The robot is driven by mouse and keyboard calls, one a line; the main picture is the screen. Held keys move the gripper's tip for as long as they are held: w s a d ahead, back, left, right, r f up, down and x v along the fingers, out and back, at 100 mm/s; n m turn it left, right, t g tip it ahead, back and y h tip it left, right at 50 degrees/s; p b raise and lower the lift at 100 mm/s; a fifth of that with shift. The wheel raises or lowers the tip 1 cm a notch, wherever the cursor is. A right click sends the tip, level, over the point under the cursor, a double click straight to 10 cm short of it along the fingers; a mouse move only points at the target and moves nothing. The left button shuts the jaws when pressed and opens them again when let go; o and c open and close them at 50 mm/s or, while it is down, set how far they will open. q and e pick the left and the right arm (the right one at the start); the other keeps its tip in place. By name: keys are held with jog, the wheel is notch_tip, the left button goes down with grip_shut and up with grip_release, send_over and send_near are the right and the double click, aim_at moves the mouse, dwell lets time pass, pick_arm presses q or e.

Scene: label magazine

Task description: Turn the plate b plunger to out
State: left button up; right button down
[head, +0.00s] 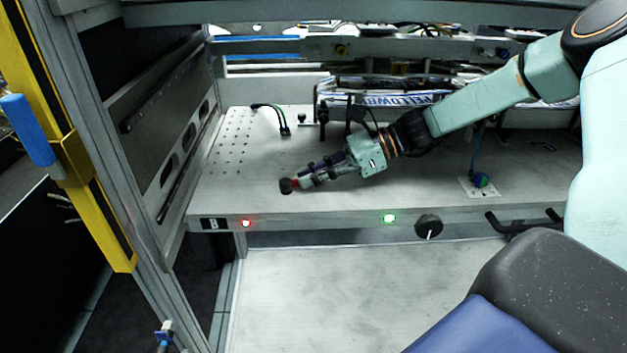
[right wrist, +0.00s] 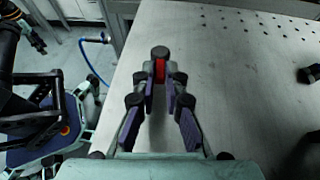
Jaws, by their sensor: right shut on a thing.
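A plunger with a round black knob and a red collar stands near the left front of the grey bench; its knob (head: 286,186) also shows in the right wrist view (right wrist: 160,52). I take it to be the plate b plunger, but I can read no label. My right gripper (head: 304,178) reaches in from the right and is shut on the plunger. In the right wrist view the fingertips (right wrist: 161,76) close on both sides of the red collar, with the knob just beyond them. The plunger's base is hidden. A dark part at the upper left of that view may be my left gripper (right wrist: 33,38); its jaws are unclear.
The bench top (head: 240,190) is clear around the plunger. Cables (head: 270,115) and small black posts (head: 323,120) stand behind. A blue-green ball (head: 481,180) sits on a small plate at right. The front edge bears a red light (head: 246,223), green light (head: 389,218) and dial (head: 428,227).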

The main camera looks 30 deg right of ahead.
aim_at(291, 181)
jog(key=n+g+b, duration=0.1)
jog(key=w+n+g+b, duration=0.1)
jog(key=n+g+y+b, duration=0.1)
jog(key=shift+w+d+f, duration=0.2)
jog(key=shift+f, duration=0.1)
jog(key=shift+w+r+n+g+b, duration=0.1)
jog(key=shift+w+n+g+b, duration=0.1)
jog(key=shift+n+g+b, duration=0.3)
jog(key=shift+w+n+g+b, duration=0.2)
jog(key=shift+n+g, duration=0.2)
jog(key=shift+g, duration=0.3)
jog(key=shift+w+r+n+g, duration=0.1)
jog(key=shift+w+n+g, duration=0.25)
jog(key=shift+n+g, duration=0.4)
jog(key=shift+w+n+g, duration=0.1)
jog(key=shift+n+g, duration=0.15)
jog(key=shift+g, duration=0.1)
jog(key=c, duration=1.4)
grip_release()
jog(key=shift+r, duration=0.1)
jog(key=shift+d+y, duration=0.1)
jog(key=shift+y, duration=0.2)
